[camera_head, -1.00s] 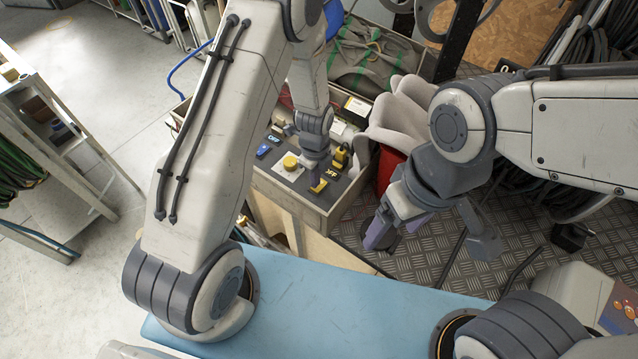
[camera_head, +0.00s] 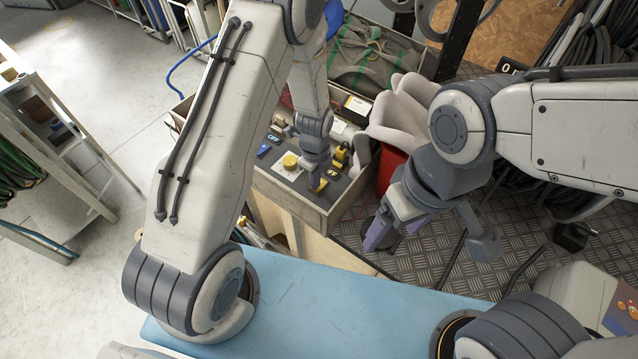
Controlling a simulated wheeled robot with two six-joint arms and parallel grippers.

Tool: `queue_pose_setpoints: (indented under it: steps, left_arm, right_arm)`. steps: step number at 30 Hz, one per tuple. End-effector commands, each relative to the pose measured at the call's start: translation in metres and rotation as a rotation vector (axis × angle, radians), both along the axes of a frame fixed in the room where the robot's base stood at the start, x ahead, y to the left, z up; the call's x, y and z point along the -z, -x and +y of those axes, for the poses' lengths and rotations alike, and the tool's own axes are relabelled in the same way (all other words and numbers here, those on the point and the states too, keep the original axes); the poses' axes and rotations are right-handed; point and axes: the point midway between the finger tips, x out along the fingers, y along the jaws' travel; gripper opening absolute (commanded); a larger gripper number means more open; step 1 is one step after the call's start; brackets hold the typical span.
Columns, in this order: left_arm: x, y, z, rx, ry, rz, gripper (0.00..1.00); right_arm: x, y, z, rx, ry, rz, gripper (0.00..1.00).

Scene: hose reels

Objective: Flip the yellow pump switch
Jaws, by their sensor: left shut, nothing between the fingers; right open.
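The yellow pump switch (camera_head: 321,186) is a small yellow rocker on the dark panel (camera_head: 297,181) of a box, beside a yellow OFF label (camera_head: 332,173). My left gripper (camera_head: 314,178) is shut and empty. It points down, with its fingertips at the switch and partly covering it. I cannot tell whether they touch it, or which way the rocker is tilted. My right gripper (camera_head: 430,243) is open and empty, to the right of the box and above the dark metal floor plate.
A round yellow knob (camera_head: 290,161) and a blue switch (camera_head: 263,151) share the panel. A red bin (camera_head: 389,170) with pale gloves (camera_head: 402,115) stands close on the right. A blue surface (camera_head: 325,300) lies in front.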

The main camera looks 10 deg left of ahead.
Motion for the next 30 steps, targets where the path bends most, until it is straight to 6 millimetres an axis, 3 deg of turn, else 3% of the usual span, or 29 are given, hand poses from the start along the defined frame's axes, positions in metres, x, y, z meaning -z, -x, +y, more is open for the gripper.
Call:
queue_pose_setpoints:
  steps: [15,30]
  left_arm:
    - [0.004,0.000,0.000,0.000,0.000,-0.001,0.00]
    - [-0.034,0.000,0.000,0.000,0.000,-0.001,0.00]
  right_arm:
    - [0.003,0.000,0.000,0.000,0.000,0.000,0.81]
    - [-0.029,0.000,0.000,0.000,0.000,0.000,0.81]
